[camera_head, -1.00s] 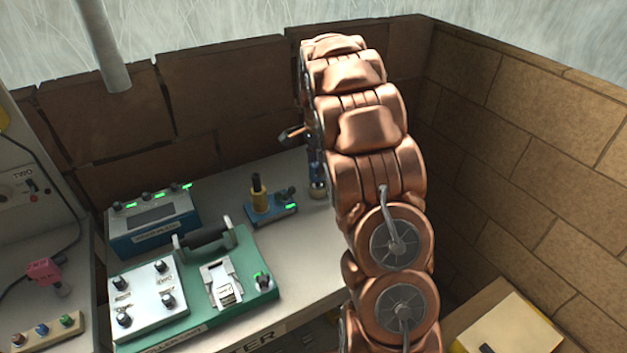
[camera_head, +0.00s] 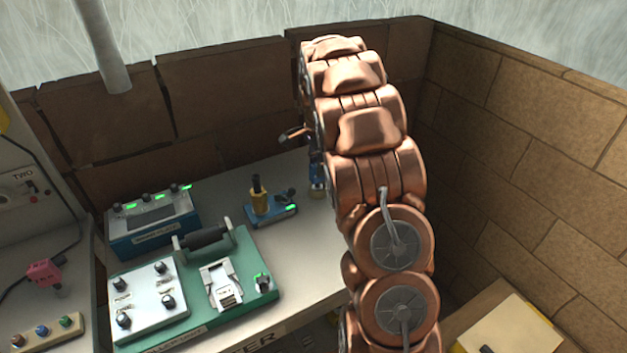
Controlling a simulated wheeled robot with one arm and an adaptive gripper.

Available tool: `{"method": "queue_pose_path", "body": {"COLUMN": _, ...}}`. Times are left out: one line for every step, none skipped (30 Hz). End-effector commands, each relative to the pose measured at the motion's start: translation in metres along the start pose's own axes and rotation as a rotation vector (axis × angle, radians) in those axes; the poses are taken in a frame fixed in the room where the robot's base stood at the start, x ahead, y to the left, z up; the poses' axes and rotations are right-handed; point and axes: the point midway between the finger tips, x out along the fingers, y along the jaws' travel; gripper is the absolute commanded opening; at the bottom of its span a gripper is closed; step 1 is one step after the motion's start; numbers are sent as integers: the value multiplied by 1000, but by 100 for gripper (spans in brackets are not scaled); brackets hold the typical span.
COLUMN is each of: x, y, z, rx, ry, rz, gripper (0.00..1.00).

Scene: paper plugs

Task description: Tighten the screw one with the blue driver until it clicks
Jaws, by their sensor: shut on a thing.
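My gripper (camera_head: 296,134) is mostly hidden behind my copper arm; a dark finger with a copper edge shows at its left. It is shut on a blue tool, apparently the blue driver (camera_head: 316,170), which hangs low above the bench's back right and is partly hidden by the arm. Its tip is at or near a small pale round piece, and I cannot tell whether they touch. A white plate (camera_head: 145,296) on the green fixture (camera_head: 247,262) at left carries several dark-and-silver screws or knobs. Its labels are too small to read, so I cannot tell which is screw one.
A yellow-and-black tool (camera_head: 258,195) stands in a blue holder (camera_head: 280,206) with a green light. A blue controller box (camera_head: 155,236) with green lights stands behind the fixture. A pink tool (camera_head: 44,272) is at far left. Brick walls close off the back and right.

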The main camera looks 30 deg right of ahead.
Motion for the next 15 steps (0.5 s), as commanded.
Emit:
{"method": "queue_pose_path", "body": {"x": 0, "y": 0, "z": 0, "rx": 0, "ry": 0, "rz": 0, "gripper": 0}}
{"method": "queue_pose_path", "body": {"x": 0, "y": 0, "z": 0, "rx": 0, "ry": 0, "rz": 0, "gripper": 0}}
{"method": "queue_pose_path", "body": {"x": 0, "y": 0, "z": 0, "rx": 0, "ry": 0, "rz": 0, "gripper": 0}}
{"method": "queue_pose_path", "body": {"x": 0, "y": 0, "z": 0, "rx": 0, "ry": 0, "rz": 0, "gripper": 0}}
{"method": "queue_pose_path", "body": {"x": 0, "y": 0, "z": 0, "rx": 0, "ry": 0, "rz": 0, "gripper": 0}}
{"method": "queue_pose_path", "body": {"x": 0, "y": 0, "z": 0, "rx": 0, "ry": 0, "rz": 0, "gripper": 0}}
{"method": "queue_pose_path", "body": {"x": 0, "y": 0, "z": 0, "rx": 0, "ry": 0, "rz": 0, "gripper": 0}}
{"method": "queue_pose_path", "body": {"x": 0, "y": 0, "z": 0, "rx": 0, "ry": 0, "rz": 0, "gripper": 0}}
{"method": "queue_pose_path", "body": {"x": 0, "y": 0, "z": 0, "rx": 0, "ry": 0, "rz": 0, "gripper": 0}}
{"method": "queue_pose_path", "body": {"x": 0, "y": 0, "z": 0, "rx": 0, "ry": 0, "rz": 0, "gripper": 0}}
{"method": "queue_pose_path", "body": {"x": -1, "y": 0, "z": 0, "rx": 0, "ry": 0, "rz": 0, "gripper": 0}}
{"method": "queue_pose_path", "body": {"x": -1, "y": 0, "z": 0, "rx": 0, "ry": 0, "rz": -1, "gripper": 0}}
{"method": "queue_pose_path", "body": {"x": -2, "y": 0, "z": 0, "rx": 0, "ry": 0, "rz": -1, "gripper": 0}}
{"method": "queue_pose_path", "body": {"x": -3, "y": 0, "z": 0, "rx": 0, "ry": 0, "rz": -1, "gripper": 0}}
{"method": "queue_pose_path", "body": {"x": -4, "y": 0, "z": 0, "rx": 0, "ry": 0, "rz": -2, "gripper": 0}}
